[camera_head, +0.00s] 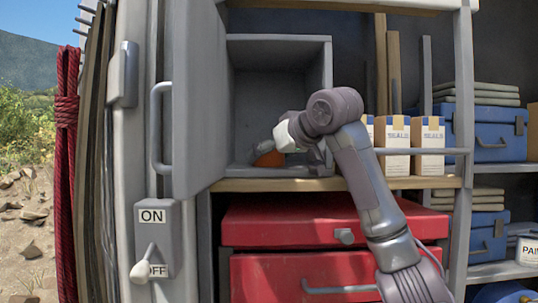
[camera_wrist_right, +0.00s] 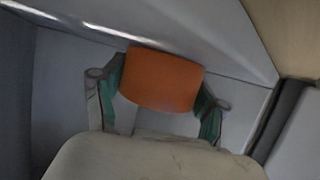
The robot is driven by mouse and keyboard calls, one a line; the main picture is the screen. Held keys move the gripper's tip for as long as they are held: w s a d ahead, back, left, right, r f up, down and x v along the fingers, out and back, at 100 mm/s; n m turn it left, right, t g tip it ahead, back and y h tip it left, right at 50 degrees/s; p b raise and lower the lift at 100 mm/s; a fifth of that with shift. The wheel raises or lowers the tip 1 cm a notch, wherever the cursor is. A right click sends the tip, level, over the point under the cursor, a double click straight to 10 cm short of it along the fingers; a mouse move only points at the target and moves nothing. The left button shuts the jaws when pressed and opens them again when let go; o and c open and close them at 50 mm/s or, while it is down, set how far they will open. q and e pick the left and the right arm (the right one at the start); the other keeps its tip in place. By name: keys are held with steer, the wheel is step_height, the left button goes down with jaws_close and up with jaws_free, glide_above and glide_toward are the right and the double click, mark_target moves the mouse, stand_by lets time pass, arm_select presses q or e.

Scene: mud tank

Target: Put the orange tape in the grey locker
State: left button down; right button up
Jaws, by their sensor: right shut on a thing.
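The grey locker (camera_head: 327,75) stands on a wooden shelf with its door (camera_head: 195,90) swung open to the left. My right arm reaches into the locker, and my right gripper (camera_head: 270,156) is low inside it. The orange tape (camera_head: 268,160) shows partly behind the gripper, close to the locker floor. In the right wrist view the orange tape (camera_wrist_right: 163,80) sits between the two fingers of my right gripper (camera_wrist_right: 160,98), which are shut on it. I cannot tell whether the tape touches the locker floor. My left gripper is not in view.
White SEALS boxes (camera_head: 397,150) stand right of the locker on the same shelf. A red toolbox (camera_head: 285,225) is below. A blue case (camera_head: 490,135) is at right. An ON/OFF lever switch (camera_head: 152,240) and red rope (camera_head: 67,130) are at left. The locker's upper space is clear.

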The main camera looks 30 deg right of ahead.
steer(key=o, duration=0.9)
steer(key=shift+w+f, duration=0.1)
steer(key=shift+f, duration=0.05)
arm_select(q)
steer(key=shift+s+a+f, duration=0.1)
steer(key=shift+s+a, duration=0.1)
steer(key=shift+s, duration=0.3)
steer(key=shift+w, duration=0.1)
arm_select(e)
steer(key=shift+s, duration=0.2)
steer(key=b+v, duration=0.3)
steer(key=v, duration=0.4)
steer(key=shift+s+r, duration=0.15)
steer(key=shift+r, duration=0.15)
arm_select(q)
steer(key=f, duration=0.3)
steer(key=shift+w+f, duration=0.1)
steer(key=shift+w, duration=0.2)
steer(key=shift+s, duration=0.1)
